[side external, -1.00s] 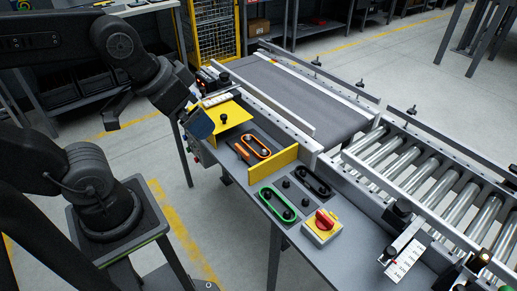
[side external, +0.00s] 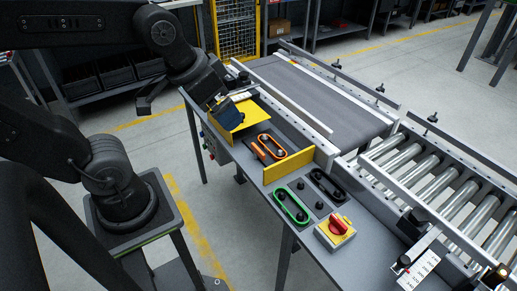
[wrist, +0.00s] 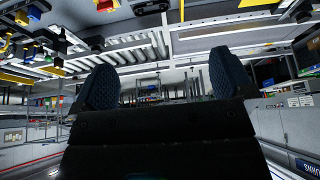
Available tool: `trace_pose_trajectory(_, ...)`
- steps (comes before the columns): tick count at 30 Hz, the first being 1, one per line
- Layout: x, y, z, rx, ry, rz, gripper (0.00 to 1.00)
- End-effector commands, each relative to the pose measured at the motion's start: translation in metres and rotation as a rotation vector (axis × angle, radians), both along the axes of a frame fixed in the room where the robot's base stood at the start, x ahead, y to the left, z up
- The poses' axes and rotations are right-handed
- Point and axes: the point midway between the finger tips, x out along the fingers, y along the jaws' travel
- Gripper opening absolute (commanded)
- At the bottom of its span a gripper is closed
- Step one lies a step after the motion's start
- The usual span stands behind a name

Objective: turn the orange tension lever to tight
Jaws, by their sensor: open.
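In the side external view, a small orange bar (side external: 260,152) lies beside an orange oval loop (side external: 272,146) with dark pulleys on the grey bench; it looks like the tension lever. Its setting and any marking are too small to read. My gripper (side external: 226,108), with blue pads, is left of and behind the bar, over or beside the yellow plate (side external: 240,118); I cannot tell whether they touch. In the wrist view my gripper (wrist: 165,82) is open, its two blue pads wide apart with nothing held; the lever cannot be made out there.
An upright yellow guard (side external: 288,163) stands just in front of the orange loop. Nearby are a green loop (side external: 291,206), a black loop (side external: 327,184) and a red rotary switch (side external: 338,228). A belt conveyor (side external: 325,100) and rollers (side external: 440,170) run behind and to the right.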

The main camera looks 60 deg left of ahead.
Motion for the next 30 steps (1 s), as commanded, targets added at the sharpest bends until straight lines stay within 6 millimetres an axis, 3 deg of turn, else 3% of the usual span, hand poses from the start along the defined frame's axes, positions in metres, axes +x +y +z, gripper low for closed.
trace_pose_trajectory(8, 0.083, 0.039, -0.024, 0.03, 0.154, 0.013, 1.0)
trace_pose_trajectory(14, 0.138, 0.08, -0.067, 0.032, 0.263, 0.014, 1.0)
trace_pose_trajectory(18, 0.169, 0.113, -0.11, 0.022, 0.339, 0.012, 1.0)
trace_pose_trajectory(24, 0.193, 0.152, -0.172, -0.001, 0.421, 0.006, 1.0)
trace_pose_trajectory(30, 0.199, 0.169, -0.203, -0.012, 0.455, 0.0, 1.0)
